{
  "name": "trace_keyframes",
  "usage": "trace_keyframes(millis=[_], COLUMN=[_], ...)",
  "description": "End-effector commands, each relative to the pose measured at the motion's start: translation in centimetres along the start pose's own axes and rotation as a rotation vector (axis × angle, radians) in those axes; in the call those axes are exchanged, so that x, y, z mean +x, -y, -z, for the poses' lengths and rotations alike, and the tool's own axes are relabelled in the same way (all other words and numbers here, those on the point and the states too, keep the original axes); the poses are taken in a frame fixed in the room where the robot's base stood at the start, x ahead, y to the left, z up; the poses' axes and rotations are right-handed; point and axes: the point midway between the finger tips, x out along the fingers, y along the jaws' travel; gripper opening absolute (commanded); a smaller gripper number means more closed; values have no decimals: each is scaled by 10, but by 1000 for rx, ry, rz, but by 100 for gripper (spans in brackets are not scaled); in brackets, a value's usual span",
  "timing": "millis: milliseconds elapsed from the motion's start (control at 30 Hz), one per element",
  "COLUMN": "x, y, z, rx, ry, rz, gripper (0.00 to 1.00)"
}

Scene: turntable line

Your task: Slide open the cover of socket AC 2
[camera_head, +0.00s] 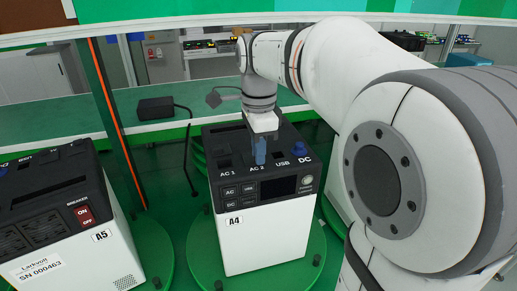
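The power station labelled A4 (265,232) stands upright on a green turntable in the middle of the head view. Its dark sloped top carries the labels AC 1, AC 2, USB and DC. My gripper (260,152) points down over the AC 2 label (256,169), with a blue finger part at or just above the panel. The AC 2 socket and its cover are hidden behind my gripper. I cannot tell whether the fingertips touch the cover or how far apart they are. The AC 1 socket (225,161) shows to the left.
A second power station, A5 (75,245), stands at the left on its own turntable. A black adapter (155,108) with a cable lies on the green bench behind. A green post with an orange strip (116,120) rises between the units. My arm fills the right side.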

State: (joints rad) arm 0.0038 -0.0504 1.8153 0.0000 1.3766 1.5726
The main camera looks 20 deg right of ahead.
Motion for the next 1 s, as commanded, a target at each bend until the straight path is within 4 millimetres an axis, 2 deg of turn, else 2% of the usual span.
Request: trace_keyframes(millis=[167,667,1000], x=[0,-1,-3], y=[0,2,50], z=[0,-1,-1], rx=[-1,-2,-2], ry=[0,0,0], rz=[0,0,-1], gripper=[0,0,0])
